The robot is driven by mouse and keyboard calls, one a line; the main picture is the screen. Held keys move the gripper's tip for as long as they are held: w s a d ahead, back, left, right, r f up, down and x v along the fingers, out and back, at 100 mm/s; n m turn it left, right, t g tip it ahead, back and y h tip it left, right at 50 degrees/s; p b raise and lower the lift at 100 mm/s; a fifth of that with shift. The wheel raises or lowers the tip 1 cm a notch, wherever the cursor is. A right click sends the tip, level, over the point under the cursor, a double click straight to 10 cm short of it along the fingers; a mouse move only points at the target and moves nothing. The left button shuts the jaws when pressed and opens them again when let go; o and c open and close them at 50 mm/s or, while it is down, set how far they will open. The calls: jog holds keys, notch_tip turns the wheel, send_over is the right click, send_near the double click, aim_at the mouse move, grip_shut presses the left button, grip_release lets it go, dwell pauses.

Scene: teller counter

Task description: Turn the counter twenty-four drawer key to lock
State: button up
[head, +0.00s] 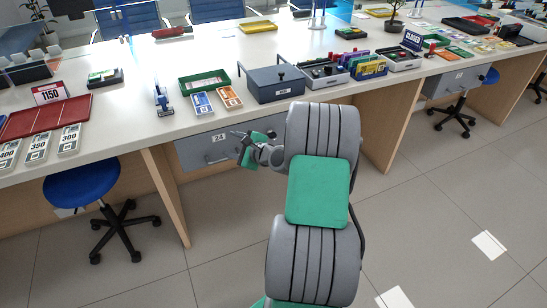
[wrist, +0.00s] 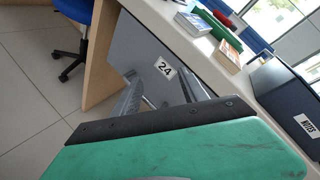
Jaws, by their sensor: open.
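In the wrist view the drawer front (wrist: 140,48) is tilted, with the label (wrist: 165,68) just beyond my fingers. My gripper (head: 240,134) is in front of the drawer's right part, close to the face. In the wrist view my gripper (wrist: 162,88) is open, fingers apart, with nothing seen held between them. The key and its lock cannot be made out; the gripper and arm cover that part. Contact cannot be told.
Above, the counter (head: 150,125) carries a navy cash box (head: 276,86), a green tray (head: 205,78) and card packs near the front edge. A wooden side panel (head: 168,195) and blue stool (head: 82,184) stand left. The floor in front is clear.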

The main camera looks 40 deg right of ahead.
jog(key=s+d+f+m+t+h+b, duration=0.2)
jog(key=s+d+f+m+h, duration=0.1)
jog(key=d+f+m, duration=0.5)
jog(key=m+t+h, duration=0.1)
jog(key=m+h, duration=0.3)
jog(key=m, duration=0.2)
send_near(274, 137)
jog(key=w, duration=0.2)
jog(key=x, duration=0.2)
jog(key=b+x, duration=0.1)
jog(key=x, duration=0.5)
jog(key=shift+s+d, duration=0.15)
jog(key=shift+d, duration=0.15)
jog(key=shift+c, duration=0.4)
